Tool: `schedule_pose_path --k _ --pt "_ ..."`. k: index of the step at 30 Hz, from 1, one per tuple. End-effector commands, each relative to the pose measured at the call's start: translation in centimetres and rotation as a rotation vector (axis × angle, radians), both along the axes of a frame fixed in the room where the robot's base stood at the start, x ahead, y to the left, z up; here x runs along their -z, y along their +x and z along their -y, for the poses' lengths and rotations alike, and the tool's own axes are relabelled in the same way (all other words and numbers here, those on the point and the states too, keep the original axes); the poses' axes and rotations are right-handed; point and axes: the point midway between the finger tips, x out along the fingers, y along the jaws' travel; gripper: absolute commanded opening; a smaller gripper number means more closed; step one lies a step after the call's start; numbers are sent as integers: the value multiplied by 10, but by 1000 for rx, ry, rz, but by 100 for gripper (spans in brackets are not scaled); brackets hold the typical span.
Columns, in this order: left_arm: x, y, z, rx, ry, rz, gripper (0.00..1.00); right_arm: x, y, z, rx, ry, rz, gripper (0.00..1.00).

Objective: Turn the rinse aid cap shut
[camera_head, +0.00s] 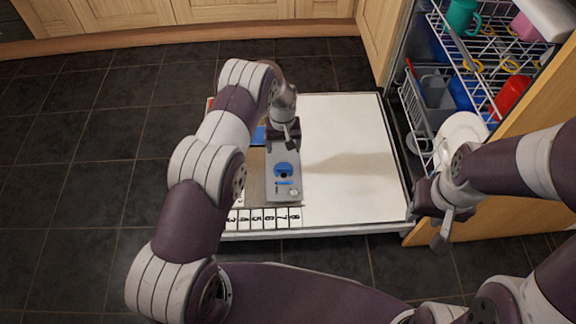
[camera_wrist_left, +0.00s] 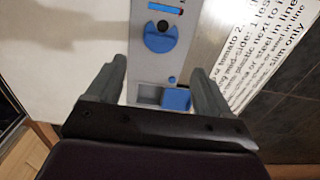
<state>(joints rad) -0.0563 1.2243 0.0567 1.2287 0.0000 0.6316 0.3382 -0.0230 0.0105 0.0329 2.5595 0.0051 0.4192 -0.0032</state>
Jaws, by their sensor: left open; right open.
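The rinse aid cap (camera_head: 283,170) is a round blue disc with a dark spot on it, set in a grey dispenser panel (camera_head: 272,192) on the lowered dishwasher door. In the left wrist view the cap (camera_wrist_left: 160,42) lies just beyond my left gripper's fingertips, with no contact visible. My left gripper (camera_head: 288,138) is open and empty, over the panel's far end. It also shows in the left wrist view (camera_wrist_left: 160,68), its fingers either side of a blue square piece (camera_wrist_left: 177,100). My right gripper (camera_head: 440,222) is open and empty, right of the door.
The open door (camera_head: 345,130) lies flat, with a printed label (camera_wrist_left: 262,55) beside the panel. On the right are a dishwasher rack (camera_head: 470,65) with cups and a white plate (camera_head: 462,130). Wooden cabinets (camera_head: 215,10) stand at the back. Dark floor tiles (camera_head: 90,140) are clear at left.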

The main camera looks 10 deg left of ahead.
Motion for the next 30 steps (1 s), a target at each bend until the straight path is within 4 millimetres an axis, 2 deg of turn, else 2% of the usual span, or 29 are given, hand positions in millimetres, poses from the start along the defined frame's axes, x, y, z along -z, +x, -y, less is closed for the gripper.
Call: schedule_pose_path --k 1,3,6,11,16,24,29,30 --pt "21 -1 0 0 0 -3 81 15 0 0 0 0 -1 43" --pt "41 -1 0 1 0 -3 81 27 0 0 0 0 -1 43" --pt "67 -1 0 1 0 -2 81 42 0 0 0 0 -1 43" --pt "98 -1 -1 1 0 -1 81 60 0 0 0 0 -2 43" --pt "110 0 -1 2 0 0 81 66 0 0 0 0 -1 43" --pt "109 -1 0 2 0 0 81 65 0 0 0 0 -1 43" --pt "109 -1 0 2 0 0 29 65 0 0 0 0 -1 43" --pt "109 -1 0 2 0 0 25 65 0 0 0 0 -1 43"
